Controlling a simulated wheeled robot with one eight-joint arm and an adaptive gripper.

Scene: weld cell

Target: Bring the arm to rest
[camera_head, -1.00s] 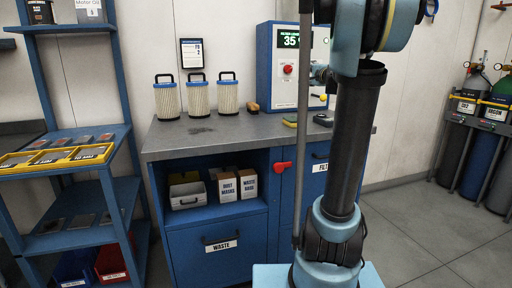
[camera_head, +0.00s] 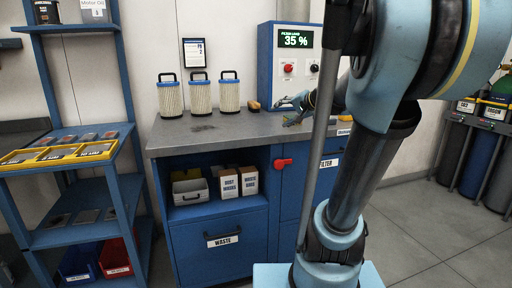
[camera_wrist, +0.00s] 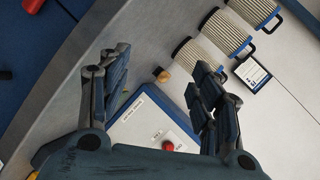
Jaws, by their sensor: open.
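My gripper (camera_head: 288,106) is small in the head view, above the right part of the grey bench top (camera_head: 225,128), in front of the blue control box (camera_head: 265,70). In the wrist view my gripper (camera_wrist: 160,82) has its two dark fingers spread wide apart with nothing between them. Beyond the fingers are the control box (camera_wrist: 143,118) with its red button and a small tan brush-like item (camera_wrist: 162,74). My arm is bent and covers the right part of the bench in the head view.
Three pleated filters (camera_head: 200,94) stand on the bench. A blue shelf rack (camera_head: 112,185) with yellow bins (camera_head: 60,154) is at left. Gas cylinders (camera_head: 485,150) stand at far right. A red handle (camera_head: 283,163) sticks out of the cabinet front. Floor at right is clear.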

